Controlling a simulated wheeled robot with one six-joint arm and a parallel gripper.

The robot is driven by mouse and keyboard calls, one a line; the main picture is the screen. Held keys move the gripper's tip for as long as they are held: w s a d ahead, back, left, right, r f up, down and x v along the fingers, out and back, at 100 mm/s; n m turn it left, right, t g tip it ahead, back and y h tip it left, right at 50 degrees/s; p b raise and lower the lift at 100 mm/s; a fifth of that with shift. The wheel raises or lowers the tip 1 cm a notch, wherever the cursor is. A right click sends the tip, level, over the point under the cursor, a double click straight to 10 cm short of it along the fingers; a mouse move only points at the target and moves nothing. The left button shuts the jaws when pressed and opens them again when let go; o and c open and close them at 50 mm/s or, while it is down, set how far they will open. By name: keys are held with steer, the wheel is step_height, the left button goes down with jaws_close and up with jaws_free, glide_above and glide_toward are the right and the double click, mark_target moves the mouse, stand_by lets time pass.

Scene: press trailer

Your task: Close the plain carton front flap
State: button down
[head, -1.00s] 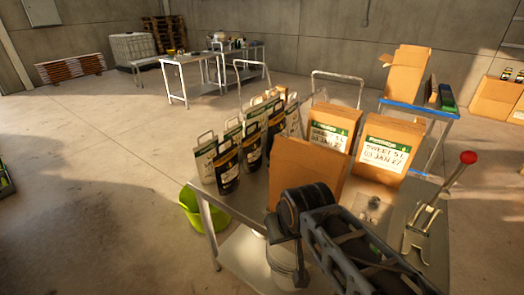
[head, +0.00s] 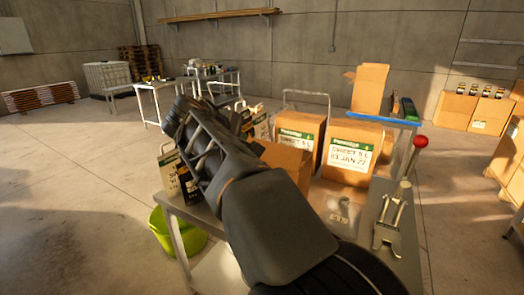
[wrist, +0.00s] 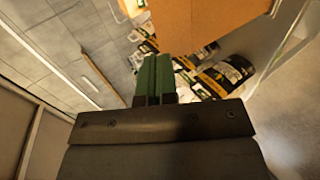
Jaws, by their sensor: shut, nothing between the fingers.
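The plain carton (head: 288,160) stands on the metal table, brown with no label. My arm hides its lower and left parts in the head view, and I cannot make out how its front flap lies. A brown carton panel (wrist: 205,20) fills the top of the wrist view. My gripper (wrist: 155,70) has its green fingers shut and empty, seen just below that panel's edge; I cannot tell if they touch. In the head view the end of my arm is left of the carton, over the pouches, with the fingertips hidden.
Several black and white pouches (wrist: 225,72) stand beside the carton. Two labelled cartons, one at the left (head: 298,135) and one at the right (head: 348,152), stand behind it. A red-knobbed lever press (head: 390,225) is at the table's right. A green tub (head: 175,235) is on the floor.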

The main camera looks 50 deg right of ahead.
mark_target(266, 143)
steer(key=x, duration=0.4)
steer(key=p+x, duration=0.1)
steer(key=x, duration=0.4)
steer(key=r+p+x, duration=0.1)
steer(key=x, duration=0.3)
steer(key=shift+d+f, duration=0.25)
steer(key=shift+d, duration=0.3)
steer(key=shift+p, duration=0.4)
